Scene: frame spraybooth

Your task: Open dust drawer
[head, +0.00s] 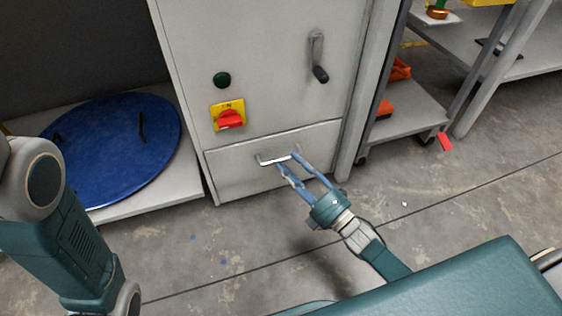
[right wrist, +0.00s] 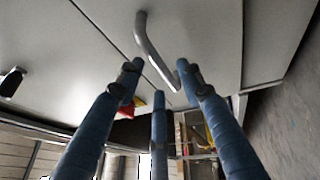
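The dust drawer (head: 235,182) is the light grey lower panel of the cabinet and sits flush, shut. Its handle (head: 266,161) is a pale metal bar near the panel's top edge. In the right wrist view the handle (right wrist: 149,45) runs down toward the space between the fingertips. My right gripper (head: 286,159) has its blue fingers spread apart at the handle. The wrist view also shows its fingers (right wrist: 157,68) open, with no clear grip on the bar; contact cannot be told. My left arm shows at the left of the head view, its gripper out of view.
Above the drawer are a red and yellow rotary switch (head: 230,117), a dark green button (head: 222,79) and a lever (head: 318,60). A blue round lid (head: 112,150) lies on a low shelf at left. A wheeled shelf (head: 405,115) stands at right. Floor before the drawer is clear.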

